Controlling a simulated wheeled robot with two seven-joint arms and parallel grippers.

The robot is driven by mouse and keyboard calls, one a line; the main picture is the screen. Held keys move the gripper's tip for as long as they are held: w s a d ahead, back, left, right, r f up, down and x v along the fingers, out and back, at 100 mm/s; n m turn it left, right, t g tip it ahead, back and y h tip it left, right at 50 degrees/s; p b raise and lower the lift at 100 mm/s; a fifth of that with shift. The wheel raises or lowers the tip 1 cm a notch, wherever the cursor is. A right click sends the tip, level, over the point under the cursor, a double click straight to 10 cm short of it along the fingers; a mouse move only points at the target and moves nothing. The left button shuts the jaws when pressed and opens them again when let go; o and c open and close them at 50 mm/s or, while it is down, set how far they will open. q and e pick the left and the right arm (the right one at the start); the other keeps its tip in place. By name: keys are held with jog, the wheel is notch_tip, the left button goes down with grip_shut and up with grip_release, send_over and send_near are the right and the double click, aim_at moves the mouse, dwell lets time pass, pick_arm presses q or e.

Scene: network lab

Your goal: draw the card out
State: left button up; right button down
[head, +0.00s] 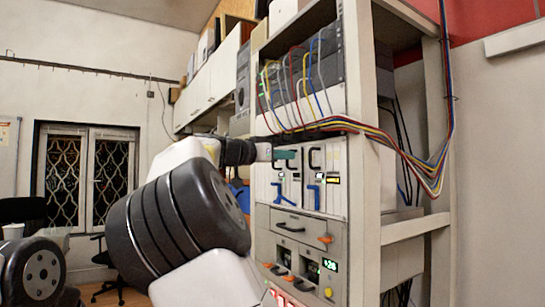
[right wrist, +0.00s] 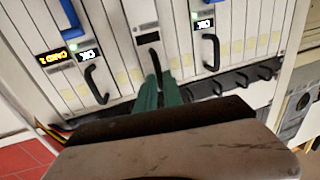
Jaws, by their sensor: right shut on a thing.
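A card chassis (head: 337,165) with pale, narrow upright cards stands in the rack in the head view. My right gripper (head: 288,155) is at the chassis front, with its teal fingers against the upper part. In the right wrist view the two teal fingers (right wrist: 161,92) are shut on the black handle (right wrist: 154,62) of a middle card. A dark, unlit display (right wrist: 148,38) shows on that card. The card appears in line with its neighbours; whether it has shifted I cannot tell. My left gripper is not in view; only part of that arm shows at lower left.
Neighbouring cards have black handles (right wrist: 96,84), blue levers (head: 315,196) and lit labels, one reading CARD 2 (right wrist: 53,57). Coloured cables (head: 345,124) run just above the chassis and down the rack's right post. A unit with a drawer (head: 295,228) sits below.

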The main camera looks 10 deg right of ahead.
jog(key=shift+a, duration=0.25)
dwell(0.6)
jog(key=v, duration=0.4)
jog(key=shift+w+a, duration=0.35)
jog(key=shift+a, duration=0.05)
jog(key=c, duration=1.5)
grip_release()
jog(key=shift+c, duration=0.2)
jog(key=v, duration=0.7)
jog(key=shift+s+a, duration=0.3)
